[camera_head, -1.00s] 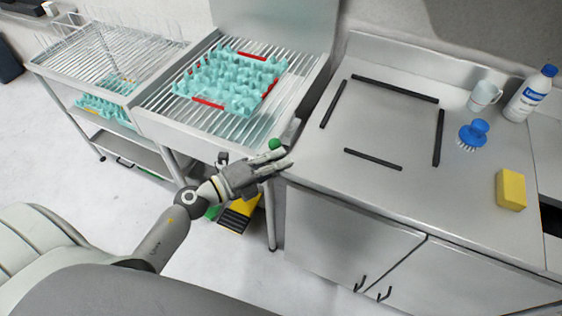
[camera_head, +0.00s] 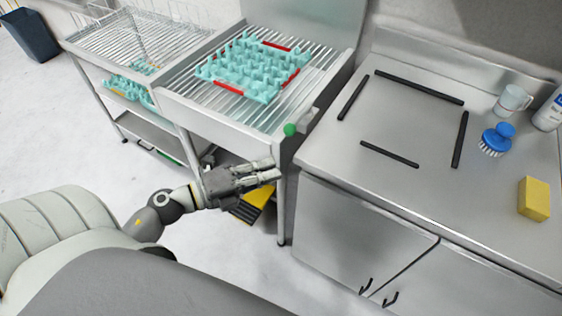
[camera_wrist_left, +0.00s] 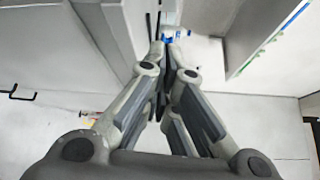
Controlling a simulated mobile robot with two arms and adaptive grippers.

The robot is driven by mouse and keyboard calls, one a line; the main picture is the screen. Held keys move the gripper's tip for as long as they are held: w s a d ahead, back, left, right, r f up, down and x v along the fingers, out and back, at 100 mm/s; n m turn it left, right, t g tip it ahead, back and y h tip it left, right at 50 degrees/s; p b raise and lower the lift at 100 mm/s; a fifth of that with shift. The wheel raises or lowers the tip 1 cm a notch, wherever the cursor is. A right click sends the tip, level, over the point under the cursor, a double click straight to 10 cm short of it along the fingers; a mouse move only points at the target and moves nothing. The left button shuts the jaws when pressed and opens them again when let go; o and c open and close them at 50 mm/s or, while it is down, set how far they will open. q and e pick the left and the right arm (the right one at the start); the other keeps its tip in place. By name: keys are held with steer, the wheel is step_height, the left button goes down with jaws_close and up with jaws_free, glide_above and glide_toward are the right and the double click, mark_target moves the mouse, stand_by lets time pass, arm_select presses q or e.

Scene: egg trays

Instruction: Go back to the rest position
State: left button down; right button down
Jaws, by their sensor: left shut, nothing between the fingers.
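My left gripper (camera_head: 272,173) reaches in from the lower left in the head view, in front of the metal stand and beside the left end of the counter. It is empty and touches no tray. In the left wrist view its fingers (camera_wrist_left: 166,48) come together at the tips with nothing between them. My right gripper is in neither view. A turquoise egg tray (camera_head: 253,68) with red strips at its edges lies on the slatted rack (camera_head: 190,97), beyond the gripper.
The steel counter (camera_head: 330,146) on the right bears black strips (camera_head: 389,154), a blue brush (camera_head: 497,138), a yellow sponge (camera_head: 534,198), a mug (camera_head: 512,101) and a bottle (camera_head: 550,110). A green button (camera_head: 290,129) sits near the gripper. More turquoise trays (camera_head: 128,91) lie on a lower shelf.

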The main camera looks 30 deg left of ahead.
arm_select(q)
steer(key=s+a+f+n+g+y, duration=0.1)
steer(key=a+f+n+y, duration=0.3)
steer(key=f, duration=0.6)
steer(key=s+a+f+n+y, duration=0.1)
steer(key=f+n+y, duration=0.1)
steer(key=f+n, duration=0.65)
steer(key=s+a+f+n+g+y, duration=0.1)
steer(key=a+f+n+y, duration=0.2)
steer(key=f, duration=0.9)
steer(key=s+d+f+n+g, duration=0.3)
steer(key=s+f+n+g, duration=0.2)
steer(key=s+f, duration=0.8)
steer(key=s+d+f+n+g, duration=0.2)
steer(key=s+f, duration=0.3)
steer(key=s, duration=0.3)
steer(key=s+d+f+n+g, duration=0.2)
steer(key=s+d+f+g, duration=0.1)
steer(key=s+f, duration=0.3)
steer(key=shift+s+g+y, duration=0.3)
steer(key=shift+s+g, duration=0.3)
steer(key=shift+s, duration=0.25)
